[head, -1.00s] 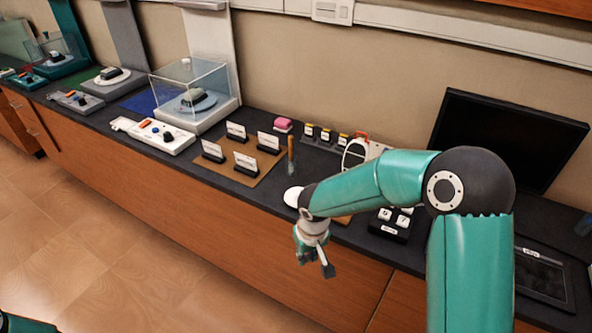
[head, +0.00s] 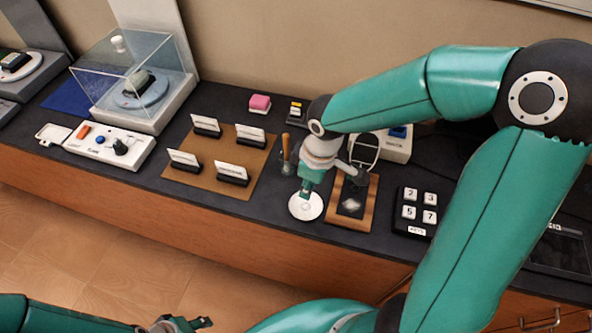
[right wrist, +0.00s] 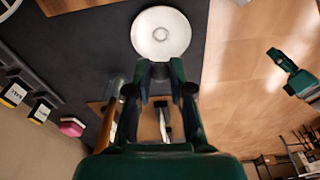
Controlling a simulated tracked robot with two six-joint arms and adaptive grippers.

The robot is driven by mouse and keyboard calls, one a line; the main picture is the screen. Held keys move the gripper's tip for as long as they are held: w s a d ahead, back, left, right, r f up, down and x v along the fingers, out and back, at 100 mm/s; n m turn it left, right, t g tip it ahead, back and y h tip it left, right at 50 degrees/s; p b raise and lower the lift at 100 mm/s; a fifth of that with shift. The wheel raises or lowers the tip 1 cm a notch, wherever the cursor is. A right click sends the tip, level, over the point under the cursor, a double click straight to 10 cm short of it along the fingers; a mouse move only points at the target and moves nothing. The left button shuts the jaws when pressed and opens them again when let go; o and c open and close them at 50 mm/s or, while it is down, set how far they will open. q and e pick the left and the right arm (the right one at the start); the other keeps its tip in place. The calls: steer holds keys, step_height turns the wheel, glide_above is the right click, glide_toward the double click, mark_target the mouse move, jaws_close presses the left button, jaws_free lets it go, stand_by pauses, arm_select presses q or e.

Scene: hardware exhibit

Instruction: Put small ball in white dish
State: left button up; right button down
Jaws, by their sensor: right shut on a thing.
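The white dish (head: 306,207) is a round, shallow dish on the dark counter near its front edge. It also shows in the right wrist view (right wrist: 161,33), just beyond my fingertips. My right gripper (head: 304,189) is over the back rim of the dish, pointing down. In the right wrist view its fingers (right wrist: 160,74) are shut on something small.
A wood-framed board (head: 352,204) lies right of the dish, with a number-key block (head: 416,210) beyond. An upright wooden-handled tool (head: 286,153) stands just behind. A brown mat (head: 215,178) with several card holders lies left. A pink block (head: 260,103) is at the back.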

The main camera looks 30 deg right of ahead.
mark_target(305, 206)
steer(key=shift+w+a+f+b, duration=0.1)
steer(key=shift+a+f+b, duration=0.05)
steer(key=shift+f+b, duration=2.25)
steer(key=shift+f, duration=0.5)
steer(key=shift+f+b, duration=0.3)
steer(key=shift+b, duration=0.15)
steer(key=c, duration=0.6)
jaws_free()
steer(key=shift+o, duration=0.2)
steer(key=shift+r, duration=0.15)
